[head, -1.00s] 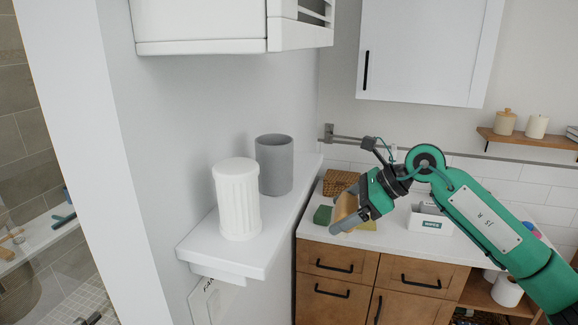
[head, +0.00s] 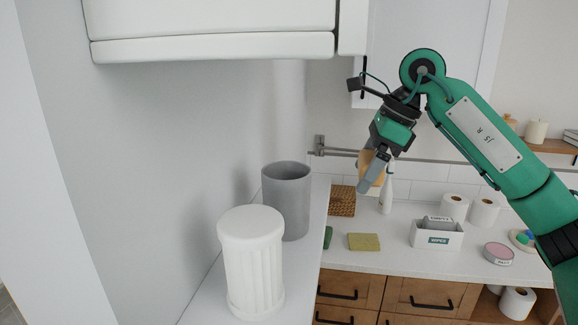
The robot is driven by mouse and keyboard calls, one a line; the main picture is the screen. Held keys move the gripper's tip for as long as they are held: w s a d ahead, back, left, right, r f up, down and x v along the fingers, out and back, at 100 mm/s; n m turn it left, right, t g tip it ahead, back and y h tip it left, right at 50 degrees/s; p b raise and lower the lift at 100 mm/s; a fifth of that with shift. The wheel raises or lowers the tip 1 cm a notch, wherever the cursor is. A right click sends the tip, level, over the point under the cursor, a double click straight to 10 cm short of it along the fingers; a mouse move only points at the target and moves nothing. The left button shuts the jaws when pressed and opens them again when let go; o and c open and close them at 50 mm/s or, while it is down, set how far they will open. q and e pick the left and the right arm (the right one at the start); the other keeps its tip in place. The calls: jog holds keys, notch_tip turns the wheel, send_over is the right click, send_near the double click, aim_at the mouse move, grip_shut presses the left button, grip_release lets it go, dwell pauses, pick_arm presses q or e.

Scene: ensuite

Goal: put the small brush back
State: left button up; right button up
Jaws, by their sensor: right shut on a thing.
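My right gripper (head: 373,178) points down in the upper middle right, in front of the back counter. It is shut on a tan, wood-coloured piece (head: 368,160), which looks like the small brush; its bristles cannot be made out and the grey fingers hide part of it. A grey cup (head: 287,205) stands upright on the white wall shelf (head: 210,297), left of the gripper and apart from it. The inside of the cup is mostly hidden. My left gripper is out of view.
A white ribbed canister (head: 253,262) stands on the shelf in front of the cup. A white wall cabinet (head: 215,30) hangs above. The counter behind holds a wicker basket (head: 342,200), a yellow-green cloth (head: 364,242), a wipes box (head: 436,234) and paper rolls (head: 484,212).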

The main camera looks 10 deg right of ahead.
jog(key=w+a, duration=0.1)
jog(key=a, duration=0.1)
jog(key=w+a+p, duration=0.1)
jog(key=a, duration=0.2)
jog(key=w+a+p, duration=0.1)
jog(key=a, duration=0.1)
jog(key=shift+w+a+r, duration=0.15)
jog(key=a, duration=0.1)
jog(key=w+a+p, duration=0.1)
jog(key=shift+a+p, duration=0.3)
jog(key=shift+a, duration=0.1)
jog(key=a, duration=0.1)
jog(key=w+a+p, duration=0.1)
jog(key=a+p, duration=0.1)
jog(key=shift+w+a+f, duration=0.2)
jog(key=shift+w, duration=0.15)
jog(key=shift+f+p, duration=0.3)
jog(key=shift+f, duration=0.45)
jog(key=shift+s+d, duration=0.15)
jog(key=shift+d, duration=0.05)
jog(key=o, duration=0.7)
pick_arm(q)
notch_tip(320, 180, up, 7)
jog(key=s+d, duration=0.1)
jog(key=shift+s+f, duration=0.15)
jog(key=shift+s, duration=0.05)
pick_arm(e)
jog(key=shift+a, duration=0.15)
